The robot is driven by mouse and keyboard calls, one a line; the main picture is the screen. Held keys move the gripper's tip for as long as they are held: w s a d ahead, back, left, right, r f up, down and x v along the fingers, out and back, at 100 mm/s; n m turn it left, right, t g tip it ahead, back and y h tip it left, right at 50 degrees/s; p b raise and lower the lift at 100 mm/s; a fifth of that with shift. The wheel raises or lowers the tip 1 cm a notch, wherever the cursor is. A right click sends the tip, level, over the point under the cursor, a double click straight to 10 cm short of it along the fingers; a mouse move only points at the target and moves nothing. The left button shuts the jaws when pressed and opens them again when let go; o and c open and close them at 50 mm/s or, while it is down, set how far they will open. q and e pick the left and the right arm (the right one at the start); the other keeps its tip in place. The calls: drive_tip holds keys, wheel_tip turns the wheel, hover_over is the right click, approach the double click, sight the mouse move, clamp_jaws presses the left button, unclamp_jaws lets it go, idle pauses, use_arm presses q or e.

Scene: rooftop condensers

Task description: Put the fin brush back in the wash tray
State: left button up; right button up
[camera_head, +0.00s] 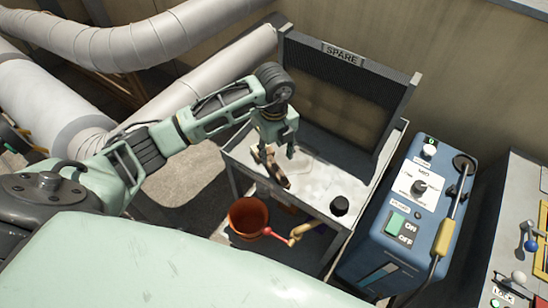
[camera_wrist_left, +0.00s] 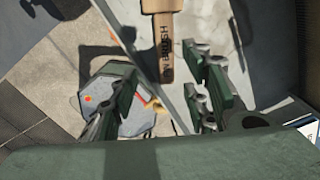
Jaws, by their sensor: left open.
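The fin brush (camera_head: 277,172) lies on a pale-topped bench (camera_head: 312,192), near its left end, partly covered by my gripper. In the left wrist view its wooden handle (camera_wrist_left: 166,50) shows printed letters, with the wider part cut off at the top edge. My left gripper (camera_head: 275,146) is open above the brush. In the left wrist view, the fingers of the left gripper (camera_wrist_left: 160,98) stand apart on either side of the handle's line, with gaps showing. I cannot pick out the wash tray with certainty. My right gripper is not in view.
A black round object (camera_head: 340,206) sits on the bench's right part. An orange bucket (camera_head: 248,218) stands low by its front, beside a red-and-yellow item (camera_head: 290,238). A blue control box (camera_head: 413,215) stands right; a SPARE-labelled frame (camera_head: 343,55) rises behind. Large pipes (camera_head: 130,38) run upper left.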

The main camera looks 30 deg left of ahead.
use_arm(q)
wheel_tip(320, 180, up, 8)
drive_tip(key=shift+b, duration=0.35)
drive_tip(key=shift+f, duration=0.15)
